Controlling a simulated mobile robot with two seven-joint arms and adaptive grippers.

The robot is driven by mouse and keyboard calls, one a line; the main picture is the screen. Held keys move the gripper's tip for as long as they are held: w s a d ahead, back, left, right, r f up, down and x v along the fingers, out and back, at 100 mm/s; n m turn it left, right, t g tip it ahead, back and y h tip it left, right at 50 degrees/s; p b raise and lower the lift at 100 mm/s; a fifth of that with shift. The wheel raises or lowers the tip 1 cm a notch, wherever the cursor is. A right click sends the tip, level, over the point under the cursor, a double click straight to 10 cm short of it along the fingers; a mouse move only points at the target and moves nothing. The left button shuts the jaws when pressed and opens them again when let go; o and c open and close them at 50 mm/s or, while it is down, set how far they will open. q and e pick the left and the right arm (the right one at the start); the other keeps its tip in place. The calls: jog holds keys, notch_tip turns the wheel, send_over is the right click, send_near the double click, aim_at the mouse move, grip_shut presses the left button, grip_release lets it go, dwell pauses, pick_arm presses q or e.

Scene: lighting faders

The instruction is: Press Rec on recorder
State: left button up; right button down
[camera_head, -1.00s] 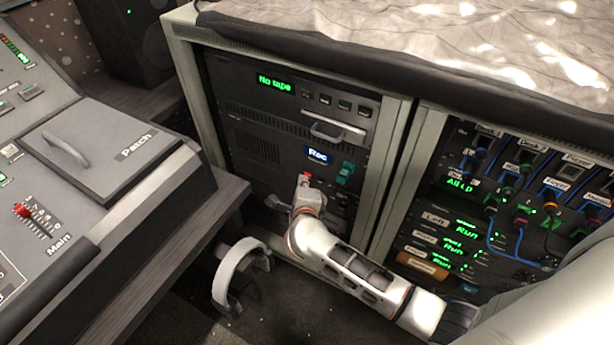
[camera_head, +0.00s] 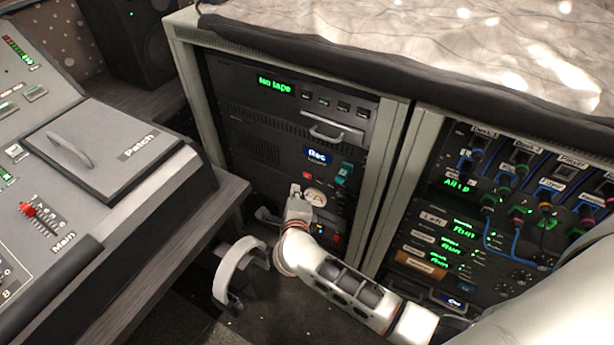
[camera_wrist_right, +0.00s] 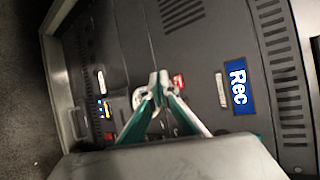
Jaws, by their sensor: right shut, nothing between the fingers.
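The recorder (camera_head: 255,150) is a dark panel in the left rack bay. Its blue Rec label (camera_head: 318,156) also shows in the wrist view (camera_wrist_right: 238,93). A small red button (camera_head: 306,174) sits just below the label; in the wrist view the red button (camera_wrist_right: 179,82) is right beside my fingertips. My right gripper (camera_head: 295,190) is shut and empty, its tips a little below and left of the red button in the head view. In the wrist view its tips (camera_wrist_right: 160,78) meet in front of a pale round dial, partly hiding it. I cannot tell whether they touch the panel. My left gripper is not in view.
A green "No tape" display (camera_head: 276,85) and a drawer handle (camera_head: 325,133) are above the label. The mixing desk (camera_head: 100,150) stands left, with a white curved band (camera_head: 228,270) below its edge. The right bay holds patch cables (camera_head: 487,225).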

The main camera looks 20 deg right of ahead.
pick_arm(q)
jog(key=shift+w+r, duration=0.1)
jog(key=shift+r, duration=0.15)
pick_arm(e)
jog(key=shift+s+a, duration=0.7)
jog(key=shift+a, duration=0.15)
